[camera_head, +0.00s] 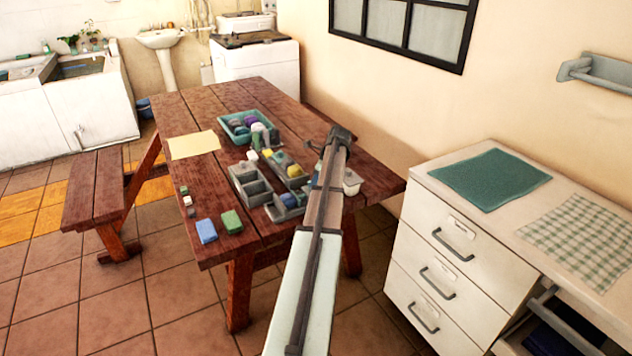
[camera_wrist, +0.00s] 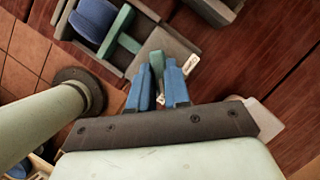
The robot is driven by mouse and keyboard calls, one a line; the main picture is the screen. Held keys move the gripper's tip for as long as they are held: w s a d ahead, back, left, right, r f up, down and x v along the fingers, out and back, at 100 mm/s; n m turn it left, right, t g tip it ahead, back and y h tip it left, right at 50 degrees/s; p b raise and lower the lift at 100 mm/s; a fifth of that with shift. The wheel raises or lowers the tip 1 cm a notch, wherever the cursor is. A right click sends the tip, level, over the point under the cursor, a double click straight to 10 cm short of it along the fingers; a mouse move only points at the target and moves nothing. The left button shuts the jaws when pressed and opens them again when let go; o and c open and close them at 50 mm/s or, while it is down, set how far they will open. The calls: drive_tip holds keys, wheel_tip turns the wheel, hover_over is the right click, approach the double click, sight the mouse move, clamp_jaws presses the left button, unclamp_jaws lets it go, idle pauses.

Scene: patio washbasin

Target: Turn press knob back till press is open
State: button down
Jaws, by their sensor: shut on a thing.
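In the wrist view my gripper (camera_wrist: 162,82) has two blue fingers, closed on a small green upright piece (camera_wrist: 157,62), which looks like the press knob. Just beyond it is a grey block (camera_wrist: 168,44) that seems to belong to the press. The fingers hide the knob's lower part, and I cannot tell how far the press is open. A grey tray (camera_wrist: 72,33) beside it holds a blue round piece (camera_wrist: 95,18) and a green bar (camera_wrist: 120,33). In the head view my arm covers the gripper and the press.
The wooden table (camera_head: 200,110) holds grey compartment trays (camera_head: 250,186), a teal tray (camera_head: 232,118) with several items, a blue block (camera_head: 206,231) and a green block (camera_head: 232,222). A yellow sheet (camera_head: 193,145) lies farther back. A white drawer cabinet (camera_head: 450,260) stands right.

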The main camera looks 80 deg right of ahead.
drive_tip(key=shift+n, duration=0.4)
drive_tip(key=n, duration=0.1)
drive_tip(key=n+y, duration=0.1)
drive_tip(key=shift+d+n, duration=0.25)
drive_tip(key=shift+n, duration=0.15)
drive_tip(key=n+y, duration=0.1)
drive_tip(key=n, duration=0.2)
drive_tip(key=shift+w+d+n+g+y, duration=0.1)
drive_tip(key=shift+w+n+g+y, duration=0.05)
drive_tip(key=shift+n+g+y, duration=0.25)
drive_tip(key=n+g+y, duration=0.1)
drive_tip(key=n, duration=0.3)
drive_tip(key=shift+w, duration=0.1)
drive_tip(key=shift+w+n+g+y, duration=0.1)
drive_tip(key=shift+n+g+y, duration=0.4)
drive_tip(key=shift+n, duration=1.3)
drive_tip(key=shift+g, duration=0.3)
drive_tip(key=c, duration=1.1)
unclamp_jaws()
